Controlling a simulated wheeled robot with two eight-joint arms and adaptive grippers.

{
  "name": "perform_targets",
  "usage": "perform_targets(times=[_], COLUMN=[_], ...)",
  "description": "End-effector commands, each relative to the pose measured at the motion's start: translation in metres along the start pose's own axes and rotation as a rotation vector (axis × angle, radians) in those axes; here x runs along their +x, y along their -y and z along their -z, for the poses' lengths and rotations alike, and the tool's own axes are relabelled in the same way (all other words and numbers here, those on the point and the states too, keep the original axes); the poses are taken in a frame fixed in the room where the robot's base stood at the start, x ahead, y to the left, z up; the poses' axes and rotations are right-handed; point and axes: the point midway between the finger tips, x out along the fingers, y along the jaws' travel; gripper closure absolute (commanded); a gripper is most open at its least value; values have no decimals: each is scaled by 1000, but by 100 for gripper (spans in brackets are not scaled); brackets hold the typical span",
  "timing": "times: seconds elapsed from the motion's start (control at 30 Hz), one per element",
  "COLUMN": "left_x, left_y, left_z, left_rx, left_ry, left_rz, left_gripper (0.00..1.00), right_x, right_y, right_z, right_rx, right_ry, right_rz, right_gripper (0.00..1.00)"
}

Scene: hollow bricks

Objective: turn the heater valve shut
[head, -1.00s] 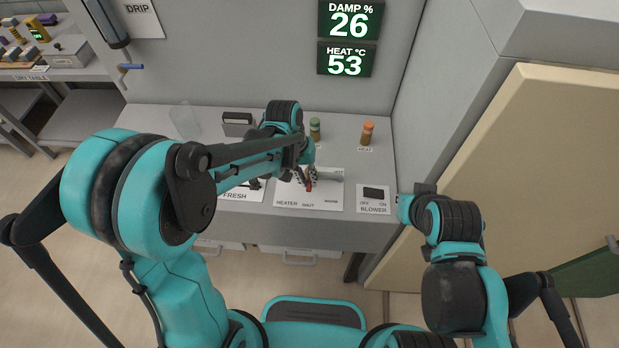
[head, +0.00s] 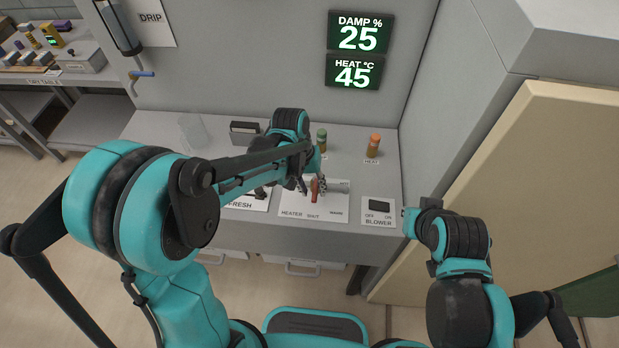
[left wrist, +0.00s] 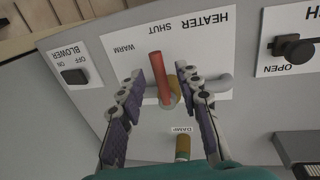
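The heater valve has a red handle (head: 314,188) on a white panel (head: 338,211) marked HEATER, SHUT and WARM. In the left wrist view the red handle (left wrist: 161,80) points toward the word SHUT, and a grey pipe (left wrist: 213,84) runs to one side. My left gripper (head: 312,184) is over the valve. In the left wrist view its fingers (left wrist: 163,74) stand apart on either side of the handle, with gaps. My right arm's end (head: 422,212) is at the right of the counter; its fingers cannot be made out.
Displays read damp 25 (head: 360,35) and heat 45 (head: 354,73). A blower switch (head: 379,206) lies right of the valve. A FRESH panel (head: 250,203) is to the left. Green-topped (head: 322,140) and orange-topped (head: 373,146) posts stand behind. A tan door (head: 480,190) is at the right.

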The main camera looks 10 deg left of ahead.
Motion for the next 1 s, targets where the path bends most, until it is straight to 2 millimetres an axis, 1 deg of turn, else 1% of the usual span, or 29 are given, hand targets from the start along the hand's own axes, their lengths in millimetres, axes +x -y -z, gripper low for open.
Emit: perform_targets(times=[0.17, 0.3, 0.4, 0.5, 0.6, 0.7, 1.0], left_x=[-34, -66, -85, -99, -108, -112, -112], left_y=[0, 0, 1, 0, 0, 0, 0], left_z=[-1, -1, -1, 0, 0, 0, 0], left_rx=[0, -1, -1, 0, 1, 1, 0], left_ry=[0, 0, 1, 1, 1, 1, 0], left_rz=[0, 0, 0, 0, 0, 0, 0], left_gripper=[66, 66, 66, 66, 66, 66, 66], right_x=[0, 0, 0, 0, 0, 0, 0], right_y=[0, 0, 0, 0, 0, 0, 0], right_z=[0, 0, 0, 0, 0, 0, 0], right_rx=[0, 0, 0, 0, 0, 0, 0], right_ry=[0, 0, 0, 0, 0, 0, 0], right_rz=[0, 0, 0, 0, 0, 0, 0], right_gripper=[100, 100, 100, 100, 100, 100, 100])
